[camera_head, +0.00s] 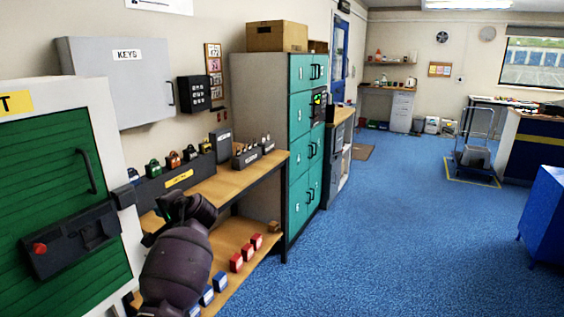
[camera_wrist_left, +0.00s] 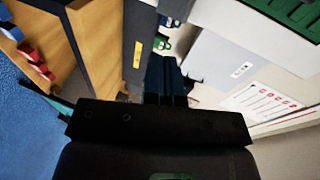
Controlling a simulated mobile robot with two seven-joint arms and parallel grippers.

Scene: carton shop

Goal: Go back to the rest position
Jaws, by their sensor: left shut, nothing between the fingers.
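My left arm rises from the bottom of the head view, and my left gripper (camera_head: 172,208) is at the front of the wooden bench (camera_head: 232,182). The arm partly hides the gripper there. In the left wrist view the dark fingers (camera_wrist_left: 165,78) are together with nothing between them. Beyond them are a dark rack with a yellow label (camera_wrist_left: 137,50) and a green padlock (camera_wrist_left: 165,43). I cannot tell from these views whether the gripper touches the bench. My right gripper is in neither view.
A green shutter door (camera_head: 65,190) stands close on the left. A padlock rack (camera_head: 180,178) is on the bench, with red and blue blocks (camera_head: 236,262) on the lower shelf. Teal lockers (camera_head: 300,140) stand beyond.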

